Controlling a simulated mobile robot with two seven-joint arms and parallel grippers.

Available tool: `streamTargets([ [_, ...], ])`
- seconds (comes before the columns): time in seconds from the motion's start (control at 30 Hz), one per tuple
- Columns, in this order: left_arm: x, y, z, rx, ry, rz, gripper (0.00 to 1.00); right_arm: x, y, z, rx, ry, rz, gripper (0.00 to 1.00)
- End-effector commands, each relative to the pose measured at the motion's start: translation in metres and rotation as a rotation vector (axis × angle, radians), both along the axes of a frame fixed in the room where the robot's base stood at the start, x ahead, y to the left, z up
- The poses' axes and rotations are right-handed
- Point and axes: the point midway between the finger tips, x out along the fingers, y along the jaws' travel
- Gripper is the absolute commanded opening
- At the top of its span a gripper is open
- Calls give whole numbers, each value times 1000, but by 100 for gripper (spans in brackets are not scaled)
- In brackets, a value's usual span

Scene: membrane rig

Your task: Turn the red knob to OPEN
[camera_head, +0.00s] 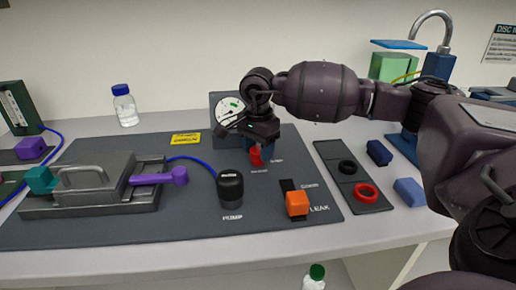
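The red knob (256,157) sits on the dark mat near the foot of the gauge panel, with small white lettering beside it that is too small to read. My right gripper (250,133) is just above and slightly left of the knob and points down at it. It overlaps the knob's top in the picture; I cannot tell whether its fingers touch it or how far apart they are. The round white gauge (229,111) is partly hidden by my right gripper. My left gripper is out of view.
A black cylinder labelled PUMP (230,188) and an orange LEAK block (297,204) stand in front of the knob. A grey clamp device with a purple lever (160,177) lies left. A tray with black and red rings (366,193) lies right. A bottle (125,106) stands at the back.

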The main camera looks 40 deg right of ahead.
Motion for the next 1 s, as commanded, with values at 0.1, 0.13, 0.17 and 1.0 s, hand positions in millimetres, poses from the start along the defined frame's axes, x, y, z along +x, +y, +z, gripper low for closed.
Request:
streamTargets([
  [0.1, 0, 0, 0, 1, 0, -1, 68, 0, 0, 0, 0, 0, -1, 70],
  [0.13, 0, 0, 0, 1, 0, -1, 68, 0, 0, 0, 0, 0, -1, 71],
  [0.17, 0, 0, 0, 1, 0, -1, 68, 0, 0, 0, 0, 0, -1, 71],
  [1.0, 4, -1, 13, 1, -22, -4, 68, 0, 0, 91, 0, -5, -2, 71],
])
